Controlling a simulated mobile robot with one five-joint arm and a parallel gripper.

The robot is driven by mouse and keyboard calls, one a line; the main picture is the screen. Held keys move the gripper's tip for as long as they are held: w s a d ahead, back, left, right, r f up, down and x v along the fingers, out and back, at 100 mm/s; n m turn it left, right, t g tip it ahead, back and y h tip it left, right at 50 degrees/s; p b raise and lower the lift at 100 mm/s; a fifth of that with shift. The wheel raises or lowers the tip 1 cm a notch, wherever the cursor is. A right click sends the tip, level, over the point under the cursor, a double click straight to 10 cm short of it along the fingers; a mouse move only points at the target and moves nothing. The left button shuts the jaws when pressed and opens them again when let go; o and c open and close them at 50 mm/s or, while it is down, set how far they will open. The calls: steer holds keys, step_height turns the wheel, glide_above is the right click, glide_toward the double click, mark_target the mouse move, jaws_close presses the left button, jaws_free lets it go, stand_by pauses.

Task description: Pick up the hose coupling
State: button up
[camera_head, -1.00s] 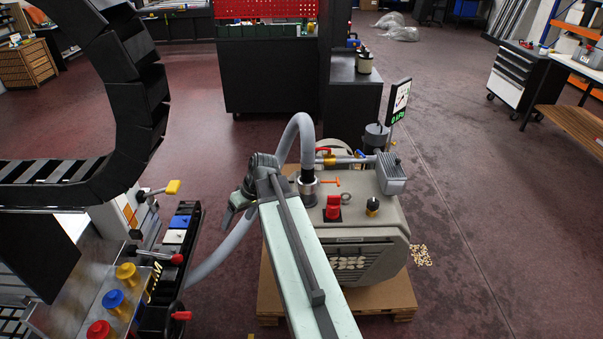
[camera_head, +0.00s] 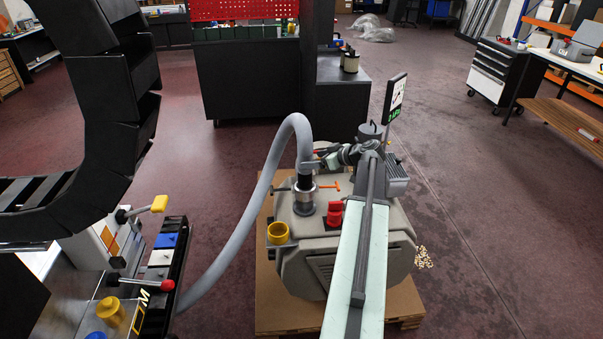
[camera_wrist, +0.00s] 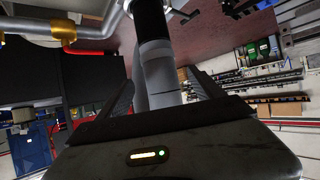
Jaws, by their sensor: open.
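The hose coupling (camera_head: 305,201) is a silvery metal collar with a black sleeve, upright on top of the beige pump (camera_head: 300,262). The grey hose (camera_head: 246,205) rises from it, arches over and runs down to the left. My gripper (camera_head: 318,162) is beside the coupling's upper end, coming from the right; its fingertips are small and partly hidden there. In the wrist view my two dark fingers stand apart, with the grey hose (camera_wrist: 162,75) and the black sleeve showing between them. I cannot tell how deep the hose sits between the fingers.
A red knob (camera_head: 334,214), a yellow cup-shaped part (camera_head: 278,232) and an orange handle (camera_head: 331,186) are close to the coupling. A gauge display (camera_head: 395,98) stands behind on the right. A control panel (camera_head: 155,265) is at left. Open floor lies on the right.

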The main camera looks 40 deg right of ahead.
mark_target(311, 159)
steer(key=shift+b+x, duration=0.65)
steer(key=shift+x, duration=0.55)
steer(key=shift+w+a+f, duration=0.1)
steer(key=shift+w+f, duration=0.05)
steer(key=shift+w, duration=0.5)
steer(key=b+x, duration=0.1)
steer(key=x, duration=0.3)
steer(key=shift+w+b, duration=0.25)
steer(key=shift+b, duration=0.15)
jaws_close()
